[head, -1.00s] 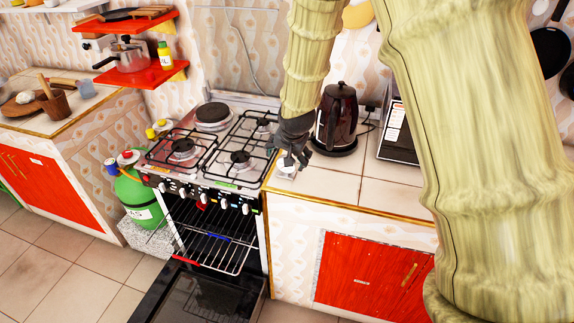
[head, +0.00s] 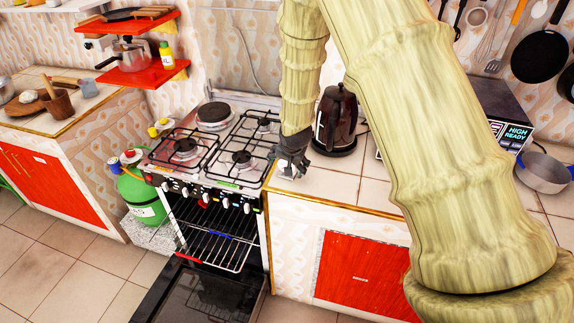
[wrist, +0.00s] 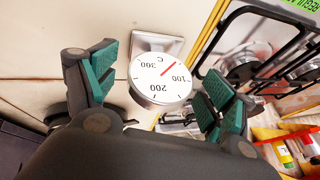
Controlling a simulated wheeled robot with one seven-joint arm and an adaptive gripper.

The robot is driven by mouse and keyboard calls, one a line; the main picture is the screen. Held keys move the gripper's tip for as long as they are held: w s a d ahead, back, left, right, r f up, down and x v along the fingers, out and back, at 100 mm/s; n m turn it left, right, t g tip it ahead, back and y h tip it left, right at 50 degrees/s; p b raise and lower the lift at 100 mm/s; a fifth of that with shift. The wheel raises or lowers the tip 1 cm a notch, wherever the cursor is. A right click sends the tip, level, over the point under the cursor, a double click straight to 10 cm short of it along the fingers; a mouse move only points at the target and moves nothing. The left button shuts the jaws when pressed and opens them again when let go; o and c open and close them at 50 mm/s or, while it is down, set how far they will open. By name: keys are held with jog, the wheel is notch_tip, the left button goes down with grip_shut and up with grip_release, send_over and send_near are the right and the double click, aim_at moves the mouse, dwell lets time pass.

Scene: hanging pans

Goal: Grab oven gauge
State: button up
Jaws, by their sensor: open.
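The oven gauge (wrist: 160,78) is a round white dial with numbers and a red needle on a metal base. In the wrist view it stands on the tiled counter between my two open fingers, with a gap to each. My gripper (wrist: 158,88) is open and empty. In the head view my gripper (head: 291,168) is low over the counter's left front edge, beside the stove. The gauge (head: 288,173) is mostly hidden behind the fingers there.
The stove (head: 215,150) with black grates is just left of my gripper, its oven door open below. A dark kettle (head: 337,118) stands close behind on the right. The tiled counter (head: 335,187) in front of the kettle is clear.

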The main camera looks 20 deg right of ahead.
jog(key=shift+w+f, duration=0.15)
jog(key=shift+f, duration=0.1)
jog(key=c, duration=1.1)
jog(key=shift+c, duration=0.2)
jog(key=shift+r, duration=0.2)
